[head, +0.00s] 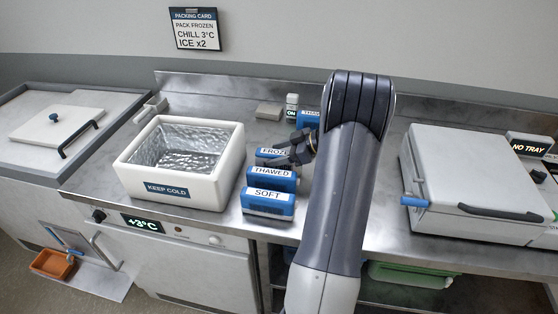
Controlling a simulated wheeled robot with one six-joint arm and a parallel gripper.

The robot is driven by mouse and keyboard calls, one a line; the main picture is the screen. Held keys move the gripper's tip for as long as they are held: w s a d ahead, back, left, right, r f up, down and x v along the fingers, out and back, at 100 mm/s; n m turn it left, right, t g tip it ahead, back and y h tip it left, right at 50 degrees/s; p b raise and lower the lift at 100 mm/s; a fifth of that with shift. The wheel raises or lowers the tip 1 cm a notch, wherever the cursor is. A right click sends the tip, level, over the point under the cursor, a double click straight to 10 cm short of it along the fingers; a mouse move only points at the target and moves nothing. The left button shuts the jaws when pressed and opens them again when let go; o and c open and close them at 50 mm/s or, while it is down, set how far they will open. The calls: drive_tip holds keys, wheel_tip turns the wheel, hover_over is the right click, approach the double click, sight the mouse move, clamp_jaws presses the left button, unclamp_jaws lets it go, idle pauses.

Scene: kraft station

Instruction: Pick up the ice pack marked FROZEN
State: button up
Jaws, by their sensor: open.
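The ice pack marked FROZEN (266,153) is blue with a white label and stands on the steel counter. It is at the back of a short row, behind the pack marked THAWED (272,173) and the pack marked SOFT (268,196). My gripper (286,155) is open at the right part of the FROZEN pack and covers the end of its label. I cannot tell whether the fingers touch the pack or straddle it. Another blue pack (310,119) stands farther back, its label partly cut off by my arm.
A white insulated box (200,194) marked KEEP COLD, lined with foil, stands open left of the packs. A packing card (196,29) on the wall reads PACK FROZEN, CHILL 3°C, ICE x2. A closed white-lidded unit (465,170) stands right of my arm, near a NO TRAY sign (530,147).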

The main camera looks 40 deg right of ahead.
drive_tip(key=c, duration=1.2)
drive_tip(key=shift+c, duration=0.5)
drive_tip(key=shift+d+r, duration=0.1)
